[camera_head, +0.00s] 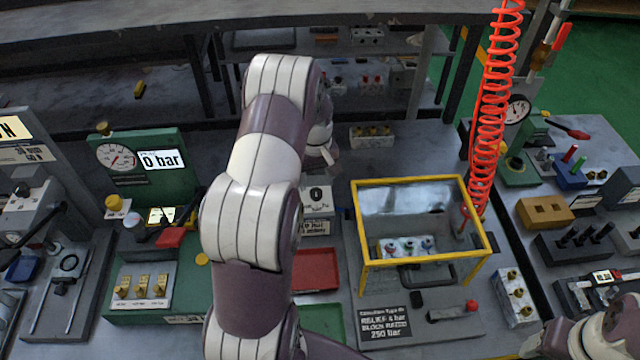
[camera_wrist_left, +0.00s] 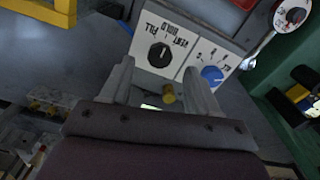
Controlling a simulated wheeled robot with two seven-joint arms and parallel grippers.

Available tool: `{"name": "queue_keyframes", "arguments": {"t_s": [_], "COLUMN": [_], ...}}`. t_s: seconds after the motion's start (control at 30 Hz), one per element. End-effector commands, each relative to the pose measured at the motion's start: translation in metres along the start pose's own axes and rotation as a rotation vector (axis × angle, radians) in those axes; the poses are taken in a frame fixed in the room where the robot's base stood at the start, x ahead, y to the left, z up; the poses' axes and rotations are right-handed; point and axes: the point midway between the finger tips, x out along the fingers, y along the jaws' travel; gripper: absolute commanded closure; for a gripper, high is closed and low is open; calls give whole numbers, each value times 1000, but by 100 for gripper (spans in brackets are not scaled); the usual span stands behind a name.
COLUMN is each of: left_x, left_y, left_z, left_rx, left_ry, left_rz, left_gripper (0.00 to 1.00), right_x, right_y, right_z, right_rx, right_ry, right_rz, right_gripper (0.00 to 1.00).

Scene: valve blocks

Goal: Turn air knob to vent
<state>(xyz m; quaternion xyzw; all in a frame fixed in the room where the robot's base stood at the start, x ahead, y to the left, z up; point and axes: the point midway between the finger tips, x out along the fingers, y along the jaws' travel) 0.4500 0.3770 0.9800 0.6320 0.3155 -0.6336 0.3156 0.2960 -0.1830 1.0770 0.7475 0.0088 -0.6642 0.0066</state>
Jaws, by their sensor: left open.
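The black air knob (camera_wrist_left: 159,55) sits on a white panel (camera_wrist_left: 170,28) with words that seem to read FILL, HOLD and VENT. A short light mark shows on the knob; I cannot tell for sure which word it points at. My left gripper (camera_wrist_left: 158,70) is open, its two fingers apart with the knob ahead between their tips in the wrist view. I cannot tell whether they touch it. In the head view my left gripper (camera_head: 325,155) is small and partly hidden behind my left arm, and the knob is not visible there. My right gripper is out of view.
A blue knob (camera_wrist_left: 212,75) sits beside the black one, close to the right finger. A brass-coloured part (camera_wrist_left: 168,93) shows between the fingers. A yellow-framed clear guard (camera_head: 420,185) stands right of my left arm, with a red coiled hose (camera_head: 497,90) beyond.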

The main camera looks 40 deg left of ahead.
Motion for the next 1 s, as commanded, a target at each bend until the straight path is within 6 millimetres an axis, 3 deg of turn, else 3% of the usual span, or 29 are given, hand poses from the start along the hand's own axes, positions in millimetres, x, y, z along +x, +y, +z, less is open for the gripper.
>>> {"name": "queue_keyframes", "arguments": {"t_s": [0.2, 0.53, 0.7, 1.0], "left_x": [33, 40, 40, 40], "left_y": [0, 0, 0, 0], "left_z": [0, 0, 0, 0], "left_rx": [1, 2, 2, 26], "left_ry": [0, 2, 2, 2], "left_rz": [0, 1, 1, 1], "left_gripper": [39, 39, 94, 95], "right_x": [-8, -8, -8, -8], "right_y": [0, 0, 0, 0], "right_z": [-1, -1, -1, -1], "right_rx": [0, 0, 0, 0], "right_ry": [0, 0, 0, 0], "right_rz": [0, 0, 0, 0], "right_gripper": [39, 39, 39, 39]}}
